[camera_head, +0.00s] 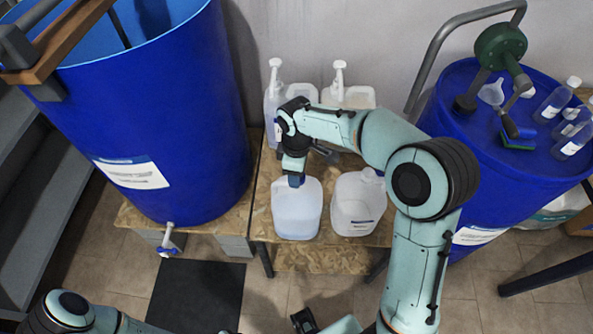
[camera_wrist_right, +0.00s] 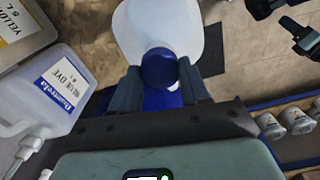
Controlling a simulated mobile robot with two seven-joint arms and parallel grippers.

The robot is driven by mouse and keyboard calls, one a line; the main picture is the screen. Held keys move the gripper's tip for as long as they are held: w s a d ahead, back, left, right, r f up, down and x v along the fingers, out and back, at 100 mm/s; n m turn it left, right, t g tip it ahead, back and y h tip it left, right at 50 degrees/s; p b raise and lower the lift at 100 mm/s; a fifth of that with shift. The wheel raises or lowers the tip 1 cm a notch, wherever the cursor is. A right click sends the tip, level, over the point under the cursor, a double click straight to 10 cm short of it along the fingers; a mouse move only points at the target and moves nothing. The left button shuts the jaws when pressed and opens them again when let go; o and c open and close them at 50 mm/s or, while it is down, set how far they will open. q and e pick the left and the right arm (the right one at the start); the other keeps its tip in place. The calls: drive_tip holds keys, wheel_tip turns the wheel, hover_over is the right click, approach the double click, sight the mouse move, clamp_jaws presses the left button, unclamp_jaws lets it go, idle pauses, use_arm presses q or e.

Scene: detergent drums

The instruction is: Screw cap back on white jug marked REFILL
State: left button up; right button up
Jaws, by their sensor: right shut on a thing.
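A pale white jug (camera_head: 297,215) stands on the chipboard bench, at the left of two front jugs. It shows at the top of the right wrist view (camera_wrist_right: 135,28). My right gripper (camera_head: 296,180) is shut on a dark blue cap (camera_wrist_right: 159,67), held over the jug's top. I cannot tell whether the cap is threaded or only resting there. A second white jug (camera_head: 352,208) stands to the right, with a small label; no REFILL mark is readable. My left gripper (camera_wrist_right: 300,36) is empty, with its fingers apart, away from the jugs.
Two pump-top containers (camera_head: 352,96) stand behind the jugs, partly hidden by my right arm. A large blue drum (camera_head: 185,120) is at the left. A second blue drum (camera_head: 450,165) at the right bears bottles and a hand pump (camera_head: 500,47). A dark mat (camera_head: 198,295) lies on the floor.

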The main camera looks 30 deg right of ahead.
drive_tip(key=shift+f, duration=0.15)
drive_tip(key=m, duration=0.5)
drive_tip(key=shift+m, duration=0.4)
drive_tip(key=o, duration=0.8)
use_arm(q)
drive_tip(key=shift+w+r, duration=0.1)
drive_tip(key=shift+r, duration=0.1)
use_arm(e)
drive_tip(key=shift+r, duration=0.25)
drive_tip(key=n+p, duration=0.1)
drive_tip(key=n, duration=0.2)
drive_tip(key=shift+r+n, duration=0.1)
drive_tip(key=shift+n, duration=0.3)
use_arm(q)
drive_tip(key=shift+w+r+p, duration=0.45)
drive_tip(key=shift+w+r, duration=0.05)
drive_tip(key=shift+r, duration=0.35)
use_arm(e)
drive_tip(key=shift+n, duration=1)
